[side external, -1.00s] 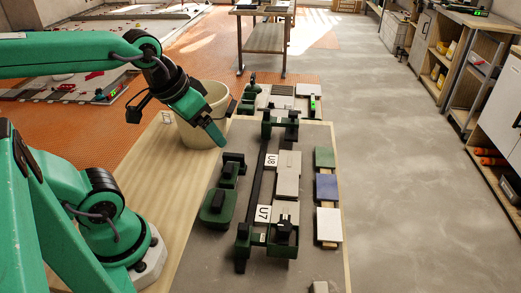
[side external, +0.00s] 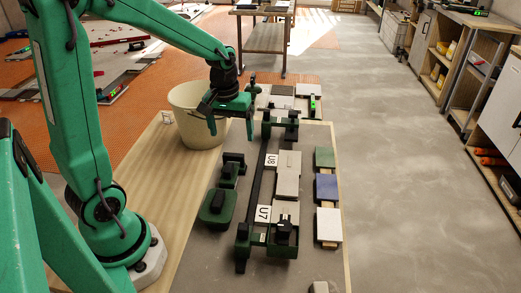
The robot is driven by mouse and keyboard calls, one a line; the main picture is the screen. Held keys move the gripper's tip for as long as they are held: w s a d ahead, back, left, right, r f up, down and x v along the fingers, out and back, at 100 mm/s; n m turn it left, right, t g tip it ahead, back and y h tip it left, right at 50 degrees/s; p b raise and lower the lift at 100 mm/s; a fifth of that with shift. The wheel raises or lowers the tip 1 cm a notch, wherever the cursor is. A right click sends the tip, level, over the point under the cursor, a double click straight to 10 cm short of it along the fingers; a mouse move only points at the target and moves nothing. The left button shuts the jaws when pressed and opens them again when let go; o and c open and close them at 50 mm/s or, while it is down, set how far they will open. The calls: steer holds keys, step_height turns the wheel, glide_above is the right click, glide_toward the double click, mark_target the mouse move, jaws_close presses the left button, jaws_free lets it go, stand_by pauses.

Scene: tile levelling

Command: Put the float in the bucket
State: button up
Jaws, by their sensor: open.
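The cream bucket (side external: 190,128) stands on the wooden board at the left of the work area, and my gripper partly covers its right rim. My gripper (side external: 231,128) is open and empty, over the bucket's right side, with its fingers pointing down. A green pad with a black handle (side external: 217,206) lies on the grey slab and looks like the float. A smaller green and black tool (side external: 231,169) lies just behind it. I cannot tell for certain which one is the float. Both are apart from my gripper, nearer the camera. The bucket's inside is mostly hidden.
A dark rail with green clamps (side external: 254,190) runs along the slab beside grey tiles (side external: 287,175) marked U7 and U8. Green, blue and white sample tiles (side external: 327,187) lie on a strip to the right. The floor further right is clear.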

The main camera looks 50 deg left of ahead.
steer(key=n+g, duration=0.1)
steer(key=n, duration=0.1)
glide_above(233, 154)
steer(key=f, duration=0.4)
steer(key=shift+s+d+f, duration=0.1)
steer(key=shift+d+f, duration=0.05)
steer(key=shift+d, duration=0.1)
steer(key=shift+f, duration=1.25)
steer(key=shift+f, duration=0.1)
steer(key=shift+a+f, duration=0.15)
steer(key=shift+f, duration=2.35)
steer(key=c, duration=1.4)
steer(key=shift+o, duration=0.2)
steer(key=shift+r, duration=0.1)
steer(key=shift+r, duration=4.9)
